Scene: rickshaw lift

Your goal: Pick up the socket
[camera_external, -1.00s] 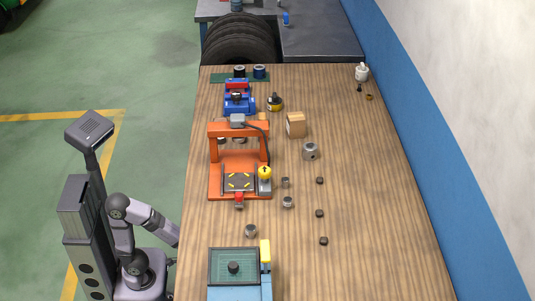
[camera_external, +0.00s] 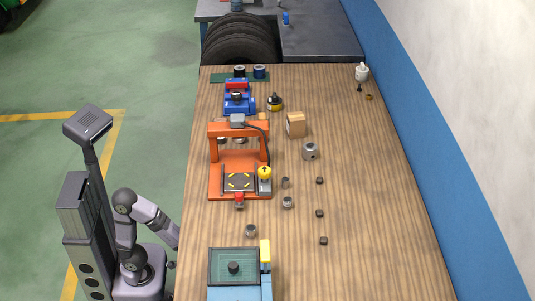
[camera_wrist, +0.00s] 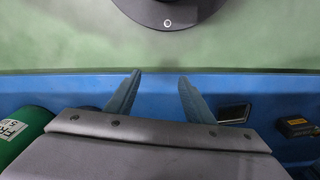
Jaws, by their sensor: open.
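Several small grey metal cylinders stand on the wooden bench in the external view: one metal piece at the front (camera_external: 250,231), one to its right (camera_external: 288,202) and one just beyond that (camera_external: 285,182). I cannot tell which is the socket. My gripper (camera_wrist: 159,78) shows in the wrist view with its two blue-grey fingers apart and nothing between them. In the external view my arm is left of the bench, away from these pieces; its fingers are too small to make out there. No socket is recognisable in the wrist view.
An orange press (camera_external: 215,185) stands mid-bench, and a blue fixture with a dark green top (camera_external: 218,275) is at the front. A cardboard box (camera_external: 296,125) and larger metal cylinder (camera_external: 310,151) are beyond. Small dark pieces (camera_external: 320,213) lie right. The bench's right side is mostly clear.

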